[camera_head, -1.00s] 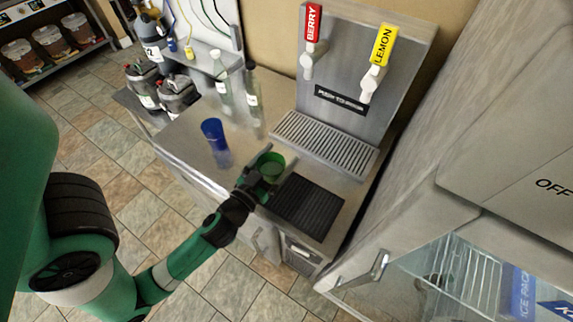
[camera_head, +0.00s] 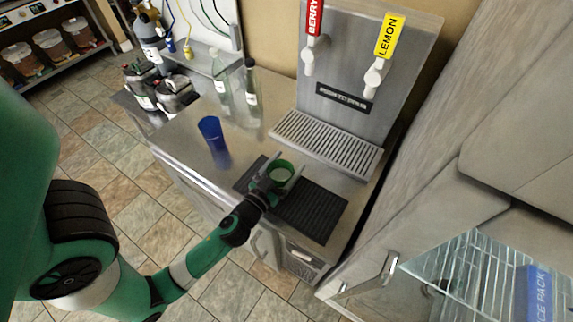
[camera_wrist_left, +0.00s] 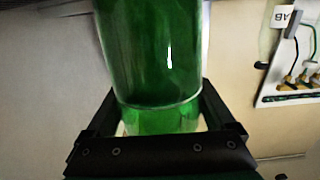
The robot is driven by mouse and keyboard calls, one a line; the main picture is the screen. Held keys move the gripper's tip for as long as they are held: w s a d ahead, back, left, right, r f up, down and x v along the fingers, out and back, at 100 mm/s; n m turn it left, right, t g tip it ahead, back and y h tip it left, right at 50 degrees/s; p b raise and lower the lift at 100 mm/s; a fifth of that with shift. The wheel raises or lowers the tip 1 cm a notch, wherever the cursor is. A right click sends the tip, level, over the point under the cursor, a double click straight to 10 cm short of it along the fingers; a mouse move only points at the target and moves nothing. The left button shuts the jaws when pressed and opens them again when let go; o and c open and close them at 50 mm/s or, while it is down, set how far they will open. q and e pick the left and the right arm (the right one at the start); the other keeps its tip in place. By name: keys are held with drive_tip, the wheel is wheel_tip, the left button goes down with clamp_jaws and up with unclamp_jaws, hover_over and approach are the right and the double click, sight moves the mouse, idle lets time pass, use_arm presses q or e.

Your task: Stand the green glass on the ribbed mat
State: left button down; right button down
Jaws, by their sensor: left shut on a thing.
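My left gripper (camera_head: 277,178) is shut on the green glass (camera_head: 282,169) and holds it upright by its lower part. In the left wrist view the green glass (camera_wrist_left: 150,50) stands between the two fingers (camera_wrist_left: 160,112). In the head view they are over the left part of the dark ribbed mat (camera_head: 312,211) on the steel counter. The gripper and forearm hide part of the mat. I cannot tell whether the glass base touches the mat. My right gripper is not in view.
A blue cup (camera_head: 213,139) stands on the counter to the left. Clear bottles (camera_head: 250,88) stand behind it. A drip grille (camera_head: 327,142) lies below the dispenser with berry and lemon taps (camera_head: 376,75). A glass-fronted cabinet is at right.

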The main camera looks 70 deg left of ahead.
use_arm(q)
unclamp_jaws()
drive_tip(key=b+v, duration=0.6)
drive_tip(key=v, duration=0.4)
drive_tip(key=shift+s+d+f+b, duration=0.15)
drive_tip(key=shift+d+f+b, duration=0.05)
drive_tip(key=shift+d+b, duration=0.15)
drive_tip(key=shift+s+d+r+b, duration=0.3)
drive_tip(key=shift+s, duration=0.3)
